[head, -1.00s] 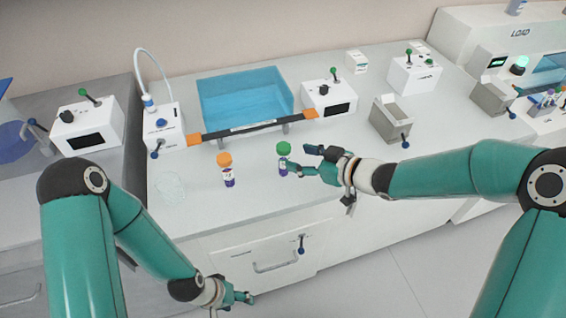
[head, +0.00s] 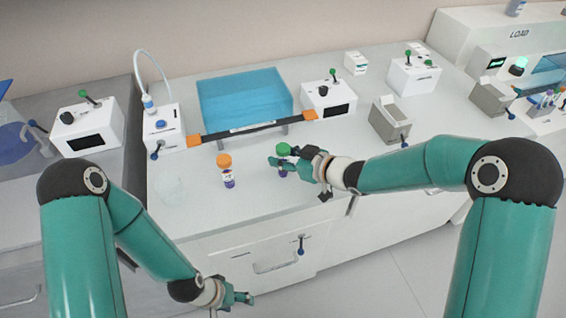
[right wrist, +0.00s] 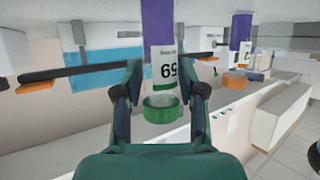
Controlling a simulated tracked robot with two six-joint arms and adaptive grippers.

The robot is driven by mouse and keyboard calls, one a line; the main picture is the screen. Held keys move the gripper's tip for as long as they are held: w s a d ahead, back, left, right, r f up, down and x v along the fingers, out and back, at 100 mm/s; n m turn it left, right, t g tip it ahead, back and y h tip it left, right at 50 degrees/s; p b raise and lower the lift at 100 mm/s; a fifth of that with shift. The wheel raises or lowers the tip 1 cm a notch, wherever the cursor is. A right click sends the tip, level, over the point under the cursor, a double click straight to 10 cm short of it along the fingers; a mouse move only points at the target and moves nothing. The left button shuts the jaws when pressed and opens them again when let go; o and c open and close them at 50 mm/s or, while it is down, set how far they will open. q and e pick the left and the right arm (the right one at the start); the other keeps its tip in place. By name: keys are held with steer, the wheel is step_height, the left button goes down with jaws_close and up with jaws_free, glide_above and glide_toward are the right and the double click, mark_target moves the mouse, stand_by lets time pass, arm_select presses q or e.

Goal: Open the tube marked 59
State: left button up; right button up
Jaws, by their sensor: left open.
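A green-capped tube (head: 283,150) with purple contents stands on the bench, partly hidden by my right gripper. In the right wrist view this tube (right wrist: 164,60) appears upside down, and its white label reads 59. Its green cap (right wrist: 163,109) is on. My right gripper (head: 284,163) is open, with its fingers on either side of the tube at cap height; in the right wrist view gaps show between the fingers and the cap. My left gripper (head: 246,297) is open and empty, low in front of the bench.
An orange-capped tube (head: 228,170) stands to the left. A faint clear vessel (head: 170,188) is further left. Behind are a blue basin (head: 245,95), a dark bar with orange ends (head: 255,127), and white devices (head: 328,100). A grey bin (head: 391,118) stands to the right.

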jaws_close()
steer(key=shift+r, duration=0.1)
step_height(320, 180, up, 20)
steer(key=p, duration=0.7)
steer(key=shift+c, duration=0.3)
jaws_free()
jaws_close()
